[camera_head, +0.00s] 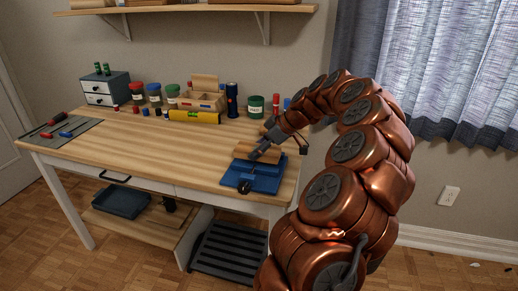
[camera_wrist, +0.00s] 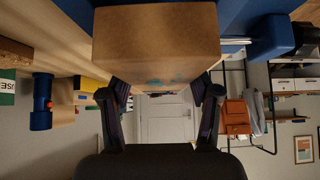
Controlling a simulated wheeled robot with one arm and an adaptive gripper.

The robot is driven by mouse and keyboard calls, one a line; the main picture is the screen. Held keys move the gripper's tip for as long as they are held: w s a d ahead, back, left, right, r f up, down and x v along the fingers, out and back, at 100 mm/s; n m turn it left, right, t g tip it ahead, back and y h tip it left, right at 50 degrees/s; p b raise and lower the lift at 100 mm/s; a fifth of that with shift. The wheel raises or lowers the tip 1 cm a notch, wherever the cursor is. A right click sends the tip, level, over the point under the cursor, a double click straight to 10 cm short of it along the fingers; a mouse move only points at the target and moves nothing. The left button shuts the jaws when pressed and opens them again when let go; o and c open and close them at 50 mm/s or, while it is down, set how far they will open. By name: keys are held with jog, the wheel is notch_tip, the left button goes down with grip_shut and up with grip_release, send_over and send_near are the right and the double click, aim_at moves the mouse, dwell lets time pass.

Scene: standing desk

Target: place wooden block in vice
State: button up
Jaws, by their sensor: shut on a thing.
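The wooden block (camera_head: 243,151) is at the far part of the blue vice (camera_head: 262,183), which sits at the right front corner of the desk. In the wrist view the block (camera_wrist: 155,40) fills the top centre, with a finger on each side of its near end. My gripper (camera_head: 257,154) is shut on the block, over the vice. Blue parts of the vice (camera_wrist: 268,33) show beside and behind the block in the wrist view. I cannot tell whether the block touches the vice or is between its jaws. The vice's black handle (camera_head: 244,187) faces front.
The wooden desk (camera_head: 150,155) is clear in its middle. Along its back stand jars (camera_head: 155,93), a wooden organiser (camera_head: 205,98), a yellow level (camera_head: 194,117) and a dark blue flashlight (camera_head: 232,100). A grey mat (camera_head: 58,138) with screwdrivers lies at left.

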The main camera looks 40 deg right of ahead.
jog(key=shift+f+b, duration=0.6)
jog(key=shift+b, duration=0.15)
jog(key=o, duration=1.4)
jog(key=shift+r, duration=0.1)
jog(key=shift+r+p, duration=0.75)
jog(key=shift+p, duration=0.2)
jog(key=v, duration=1.1)
jog(key=shift+s+d+r, duration=0.15)
jog(key=shift+s+d, duration=0.05)
jog(key=shift+s, duration=0.1)
